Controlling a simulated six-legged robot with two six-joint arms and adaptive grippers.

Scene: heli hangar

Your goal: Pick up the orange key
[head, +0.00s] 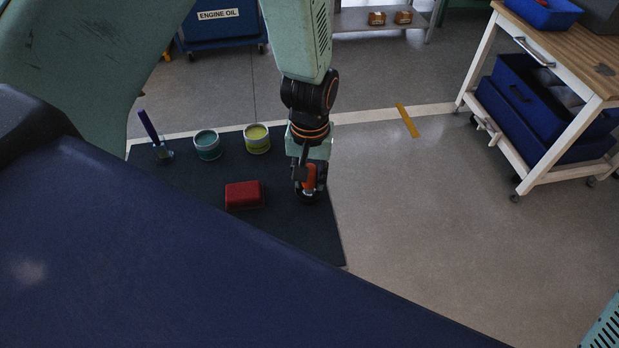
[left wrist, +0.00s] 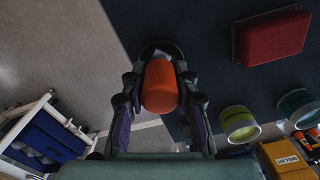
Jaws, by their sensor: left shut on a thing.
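The orange key (head: 309,178) shows as an orange, rounded handle at the right part of the dark mat (head: 290,232). In the left wrist view the orange key (left wrist: 160,87) stands between the fingers, its end facing the camera. My left gripper (head: 307,187) points down and is shut on it. The left gripper (left wrist: 159,95) has a finger on each side of the handle. A dark rounded shape lies behind the key, and the key's lower part is hidden. I cannot tell whether it is clear of the mat. My right gripper is not in view.
A red block (head: 243,195), a yellow-green pot (head: 257,139), a teal pot (head: 207,145) and a purple-handled thing in a small holder (head: 149,127) stand on the mat. A wooden-topped cart (head: 560,45) with blue bins is at the right. Floor between is clear.

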